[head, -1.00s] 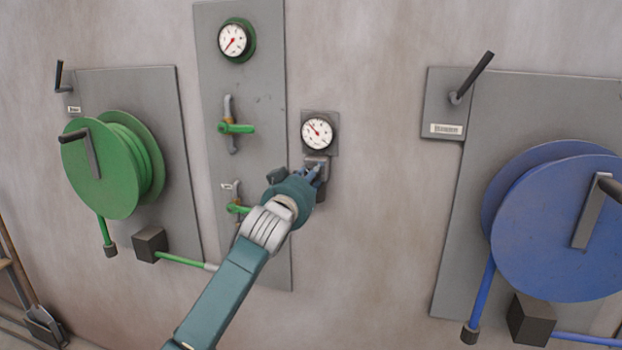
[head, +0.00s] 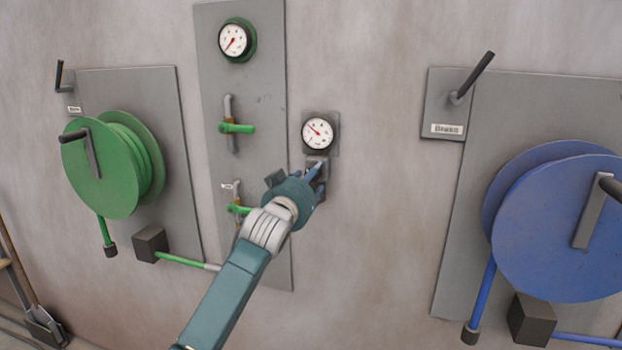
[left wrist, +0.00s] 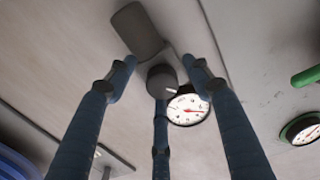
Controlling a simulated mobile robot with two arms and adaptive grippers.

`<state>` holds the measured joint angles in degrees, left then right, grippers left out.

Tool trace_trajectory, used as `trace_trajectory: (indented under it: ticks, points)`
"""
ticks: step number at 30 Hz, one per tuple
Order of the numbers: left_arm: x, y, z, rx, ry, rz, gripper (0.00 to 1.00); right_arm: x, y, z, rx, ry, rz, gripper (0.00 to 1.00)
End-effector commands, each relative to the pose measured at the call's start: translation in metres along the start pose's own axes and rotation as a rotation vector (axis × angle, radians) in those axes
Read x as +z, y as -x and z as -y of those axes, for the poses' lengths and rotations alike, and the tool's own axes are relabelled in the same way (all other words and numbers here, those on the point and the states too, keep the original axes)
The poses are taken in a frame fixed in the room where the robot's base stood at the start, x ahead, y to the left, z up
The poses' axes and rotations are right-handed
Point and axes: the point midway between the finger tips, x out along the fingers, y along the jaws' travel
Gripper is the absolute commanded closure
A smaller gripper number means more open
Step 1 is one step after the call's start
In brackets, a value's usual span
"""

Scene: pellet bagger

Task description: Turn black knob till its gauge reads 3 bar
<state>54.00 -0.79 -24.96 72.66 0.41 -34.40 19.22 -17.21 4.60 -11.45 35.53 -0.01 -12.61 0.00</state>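The black knob (left wrist: 162,81) shows in the left wrist view, with a pale mark on its rim. My left gripper (left wrist: 160,75) has its fingers spread around the knob, with gaps visible at the sides; contact with the middle finger cannot be told. In the head view my left gripper (head: 318,172) is just below the white round gauge (head: 317,132) and hides the knob. The gauge's red needle points to the upper left in the head view; its numbers are too small to read. The gauge also shows in the left wrist view (left wrist: 188,109). My right gripper is not in view.
A grey panel (head: 265,150) left of the gauge carries a green-rimmed gauge (head: 235,40) and green-handled valves (head: 237,128). A green hose reel (head: 100,180) hangs at the left and a blue reel (head: 550,235) at the right. Bare wall (head: 385,180) lies right of the gauge.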

Motion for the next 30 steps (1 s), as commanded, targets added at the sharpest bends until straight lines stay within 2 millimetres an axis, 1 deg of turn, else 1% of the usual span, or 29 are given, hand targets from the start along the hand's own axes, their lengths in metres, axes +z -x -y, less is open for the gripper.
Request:
trace_trajectory:
  ticks: [5,8,11,21,25,30]
  points:
    - [-0.002,0.003,0.000,0.000,0.000,-0.004,0.49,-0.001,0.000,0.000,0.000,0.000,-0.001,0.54]
    - [-0.002,0.010,0.000,0.001,0.000,-0.006,0.49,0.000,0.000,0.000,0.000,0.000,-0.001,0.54]
    - [-0.002,0.024,0.000,0.001,0.000,-0.006,0.49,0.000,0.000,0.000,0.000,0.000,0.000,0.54]
    - [0.000,0.088,0.001,0.000,0.000,-0.003,0.49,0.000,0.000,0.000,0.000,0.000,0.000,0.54]
    - [0.000,0.106,0.001,0.000,0.000,-0.001,0.49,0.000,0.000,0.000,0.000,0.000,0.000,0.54]
    - [0.001,0.118,0.001,0.000,0.000,0.001,0.49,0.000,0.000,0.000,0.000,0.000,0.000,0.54]
